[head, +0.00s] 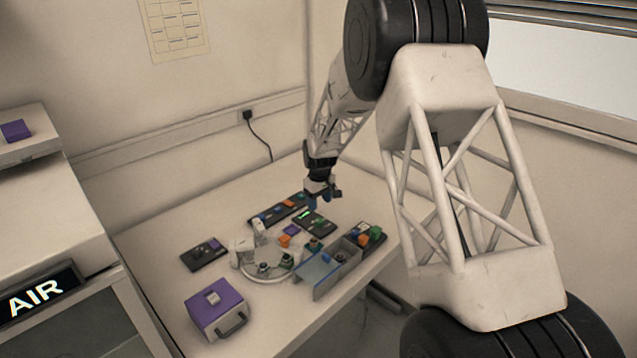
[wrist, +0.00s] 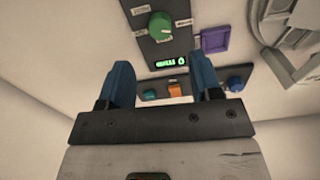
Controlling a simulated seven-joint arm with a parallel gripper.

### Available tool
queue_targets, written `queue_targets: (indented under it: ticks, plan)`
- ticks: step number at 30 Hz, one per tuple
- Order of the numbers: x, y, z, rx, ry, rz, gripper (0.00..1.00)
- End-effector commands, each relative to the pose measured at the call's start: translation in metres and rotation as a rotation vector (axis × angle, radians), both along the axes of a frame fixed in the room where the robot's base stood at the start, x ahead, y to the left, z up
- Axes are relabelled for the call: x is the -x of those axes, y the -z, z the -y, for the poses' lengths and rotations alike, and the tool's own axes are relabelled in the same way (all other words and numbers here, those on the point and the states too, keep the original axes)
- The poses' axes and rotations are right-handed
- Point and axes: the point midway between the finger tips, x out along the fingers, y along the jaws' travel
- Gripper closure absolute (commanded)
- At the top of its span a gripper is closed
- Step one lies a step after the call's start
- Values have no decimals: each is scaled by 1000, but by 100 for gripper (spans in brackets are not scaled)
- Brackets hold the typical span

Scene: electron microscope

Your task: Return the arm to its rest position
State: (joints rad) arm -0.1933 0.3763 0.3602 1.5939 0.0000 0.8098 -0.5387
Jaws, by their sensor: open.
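My arm reaches from the right foreground of the head view over the white table (head: 160,237). My gripper (head: 318,201) hangs above the far part of the table, near the black panel with a green lit display (head: 306,214). In the wrist view the two blue fingers of my gripper (wrist: 162,85) stand wide apart with nothing between them. Beyond them the display panel (wrist: 158,30) shows a green knob (wrist: 160,26) and a lit readout. An orange switch (wrist: 174,90) and a blue button (wrist: 239,77) show near the fingers. I cannot tell whether the fingers touch anything.
A round white platform (head: 262,277) with small parts stands mid-table. Beside it are a grey open-topped holder (head: 325,275), a purple box with a handle (head: 215,308) and a small black panel (head: 204,254). A wall meets the table behind. The table's left side has bare room.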

Motion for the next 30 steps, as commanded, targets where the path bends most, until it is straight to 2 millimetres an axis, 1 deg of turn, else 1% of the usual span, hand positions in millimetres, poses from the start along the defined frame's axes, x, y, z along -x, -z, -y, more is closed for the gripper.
queue_targets:
  ticks: [5, 8, 11, 18, 26, 30]
  plan:
    - [6, -13, 5, -1, 13, 7, 42]
    - [15, -26, 10, -2, 28, 11, 42]
    - [27, -44, 18, -3, 50, 17, 42]
    - [67, -95, 39, -7, 116, 38, 42]
    - [116, -144, 63, -13, 191, 61, 42]
    - [146, -168, 75, -16, 231, 72, 42]
